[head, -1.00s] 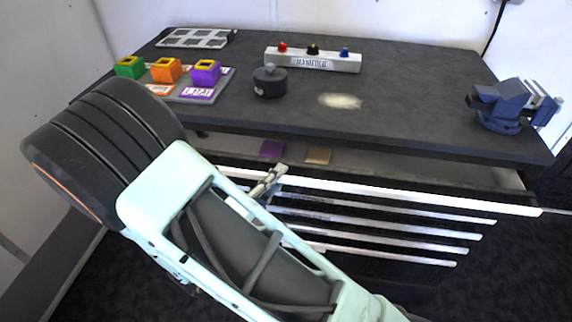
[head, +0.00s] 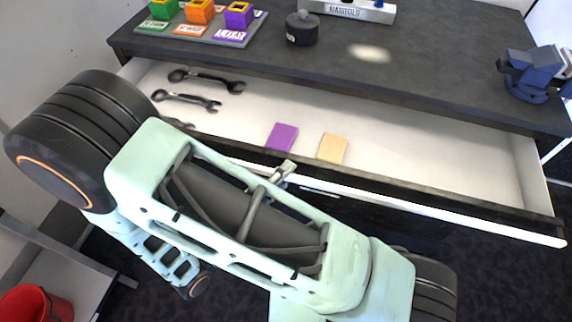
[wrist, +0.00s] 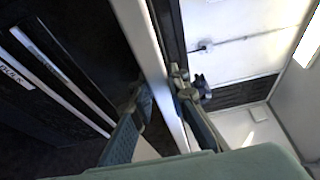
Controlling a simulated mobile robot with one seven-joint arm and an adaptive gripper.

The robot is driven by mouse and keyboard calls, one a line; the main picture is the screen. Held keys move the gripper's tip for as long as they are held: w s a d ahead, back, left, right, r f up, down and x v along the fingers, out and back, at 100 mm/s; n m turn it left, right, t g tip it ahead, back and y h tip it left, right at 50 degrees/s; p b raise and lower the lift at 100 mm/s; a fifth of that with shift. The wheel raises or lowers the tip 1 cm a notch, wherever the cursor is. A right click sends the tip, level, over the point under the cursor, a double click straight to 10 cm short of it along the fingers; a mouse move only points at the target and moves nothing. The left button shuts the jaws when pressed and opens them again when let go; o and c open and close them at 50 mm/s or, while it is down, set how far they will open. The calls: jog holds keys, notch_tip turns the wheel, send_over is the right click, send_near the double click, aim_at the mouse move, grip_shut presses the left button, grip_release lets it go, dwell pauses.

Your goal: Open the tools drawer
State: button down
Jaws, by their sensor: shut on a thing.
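The tools drawer (head: 425,152) is the top drawer under the dark worktop, and it stands well out. Its white inside shows wrenches (head: 190,100) at the left, a purple pad (head: 281,136) and a tan pad (head: 332,148). The white handle strip (head: 430,211) runs along its front edge. My gripper (head: 283,173) is at this front edge, left of the middle, partly hidden by my arm. In the wrist view my gripper (wrist: 160,92) has its fingers on either side of the white handle strip (wrist: 146,45), shut on it.
The worktop (head: 430,75) holds a blue vise (head: 532,72), a dark round pot (head: 301,28), a manifold block (head: 350,10) and coloured blocks on a tray (head: 238,14). A red bucket (head: 35,303) stands at lower left. Lower drawer fronts (wrist: 60,75) look shut.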

dwell(0.3)
jog(key=c, duration=1.8)
grip_release()
jog(key=shift+c, duration=0.2)
jog(key=v, duration=1.2)
